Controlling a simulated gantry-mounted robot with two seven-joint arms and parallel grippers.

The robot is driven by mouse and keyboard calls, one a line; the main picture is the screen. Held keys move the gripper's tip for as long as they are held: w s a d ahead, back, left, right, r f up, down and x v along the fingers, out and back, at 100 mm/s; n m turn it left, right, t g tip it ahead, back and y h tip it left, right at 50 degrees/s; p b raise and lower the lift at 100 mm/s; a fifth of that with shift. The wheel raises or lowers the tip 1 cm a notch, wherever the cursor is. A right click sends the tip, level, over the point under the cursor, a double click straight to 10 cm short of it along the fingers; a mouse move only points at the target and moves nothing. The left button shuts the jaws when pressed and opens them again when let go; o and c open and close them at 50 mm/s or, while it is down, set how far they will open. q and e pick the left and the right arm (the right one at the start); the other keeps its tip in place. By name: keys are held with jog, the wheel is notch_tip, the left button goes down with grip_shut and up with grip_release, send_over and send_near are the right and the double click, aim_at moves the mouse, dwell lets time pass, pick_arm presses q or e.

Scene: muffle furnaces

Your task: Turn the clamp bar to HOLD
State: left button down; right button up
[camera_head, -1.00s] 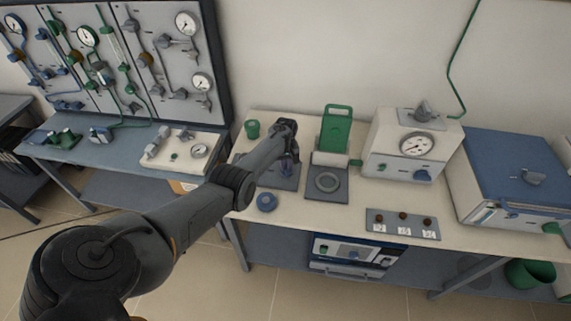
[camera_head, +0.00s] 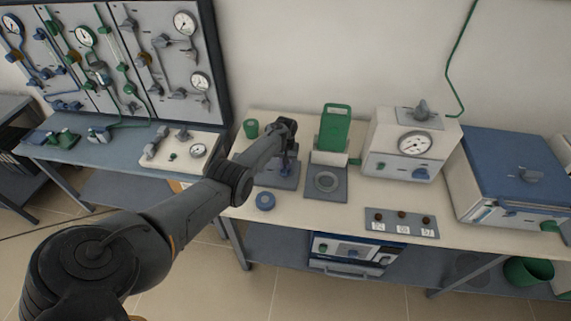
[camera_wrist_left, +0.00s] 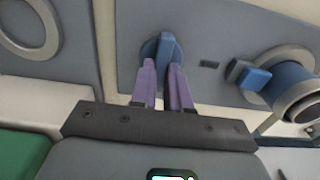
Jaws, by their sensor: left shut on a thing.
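A blue bar-shaped knob on a round blue hub (camera_wrist_left: 165,48), which looks like the clamp bar, sits on a grey plate (camera_wrist_left: 205,30) in the left wrist view. My left gripper (camera_wrist_left: 162,66) has its two purple fingers on either side of this bar and is shut on it. In the head view my left gripper (camera_head: 287,168) reaches down over the grey base (camera_head: 268,180) on the bench, and the arm and gripper hide most of the bar there. I cannot read any HOLD mark. My right gripper is not in view.
A second blue knob (camera_wrist_left: 285,88) stands close by in the left wrist view.

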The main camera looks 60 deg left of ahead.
aim_at(285, 166)
pick_arm(q)
jog(key=c, duration=1.1)
grip_release()
jog(key=shift+r, duration=0.1)
jog(key=shift+r+p, duration=0.3)
notch_tip(285, 166, up, 10)
jog(key=p, duration=0.4)
